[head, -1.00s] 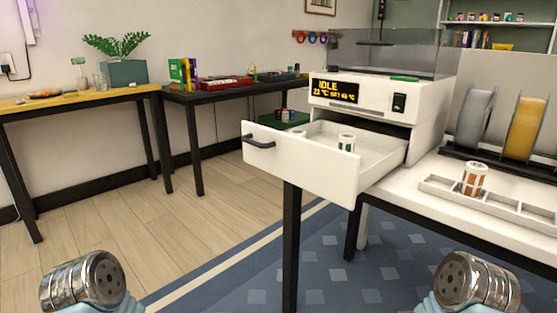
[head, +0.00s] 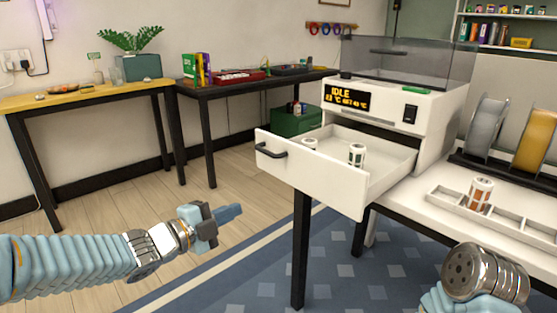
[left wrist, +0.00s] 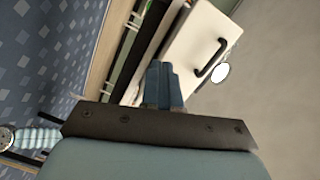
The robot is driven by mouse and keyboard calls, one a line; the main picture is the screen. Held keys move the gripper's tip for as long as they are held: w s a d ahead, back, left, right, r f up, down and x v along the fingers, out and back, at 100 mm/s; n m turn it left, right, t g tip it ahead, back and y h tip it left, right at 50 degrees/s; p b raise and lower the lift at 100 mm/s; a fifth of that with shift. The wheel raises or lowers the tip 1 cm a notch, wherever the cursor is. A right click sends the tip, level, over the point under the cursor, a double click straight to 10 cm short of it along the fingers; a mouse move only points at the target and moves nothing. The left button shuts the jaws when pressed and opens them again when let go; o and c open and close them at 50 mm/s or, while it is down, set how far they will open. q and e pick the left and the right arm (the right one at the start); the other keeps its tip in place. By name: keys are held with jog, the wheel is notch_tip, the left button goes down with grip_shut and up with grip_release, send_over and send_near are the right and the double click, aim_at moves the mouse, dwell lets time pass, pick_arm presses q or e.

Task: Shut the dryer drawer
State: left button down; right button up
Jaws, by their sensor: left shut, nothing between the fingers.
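The white dryer (head: 385,108) stands on a white table at the right, its display reading IDLE. Its drawer (head: 312,178) is pulled well out to the left and holds two small white canisters (head: 357,155). The drawer's dark handle (head: 270,150) is on its front face and also shows in the left wrist view (left wrist: 211,58). My left gripper (head: 236,212) is shut and empty, in the air left of and below the drawer front, apart from it. Its closed fingers also show in the left wrist view (left wrist: 162,82). My right gripper is not seen; only part of my right arm shows.
A compartment tray (head: 500,215) with a canister (head: 480,195) lies on the white table, near a grey and a yellow spool (head: 537,140). A dark table (head: 225,92) and a yellow-topped table (head: 60,99) stand along the back wall. The floor left of the drawer is clear.

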pick_arm(q)
notch_tip(320, 180, up, 7)
jog(key=s+m+h, duration=0.2)
jog(key=m, duration=0.2)
jog(key=p, duration=0.1)
send_near(288, 165)
jog(key=shift+m, duration=0.3)
jog(key=x, duration=0.6)
jog(key=shift+w+d, duration=0.2)
jog(key=shift+d, duration=0.05)
jog(key=shift+w, duration=0.1)
jog(key=shift+d, duration=0.15)
